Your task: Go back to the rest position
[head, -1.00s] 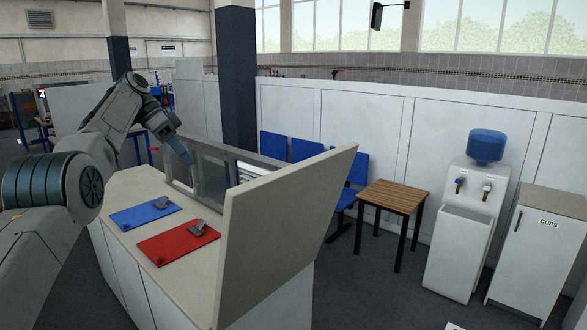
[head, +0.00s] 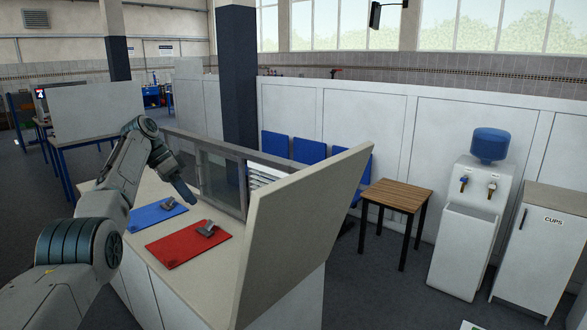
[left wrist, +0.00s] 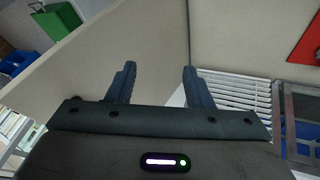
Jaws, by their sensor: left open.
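My left gripper (head: 188,193) hangs over the counter, fingers pointing down, in front of the glazed frame and above the mats in the picture. In the left wrist view its two fingers (left wrist: 160,78) stand apart with nothing between them. A blue mat (head: 146,216) and a red mat (head: 175,250) lie on the counter (head: 205,285). A small grey metal piece (head: 168,204) sits on the blue mat and another (head: 207,229) on the red mat. My right gripper is not in view.
A tall beige panel (head: 300,225) rises along the counter's right side. A glazed frame (head: 218,170) stands at its back. Beyond are blue chairs (head: 307,151), a wooden table (head: 398,195), a water cooler (head: 470,225) and a cups cabinet (head: 545,250). Floor between counter and table is clear.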

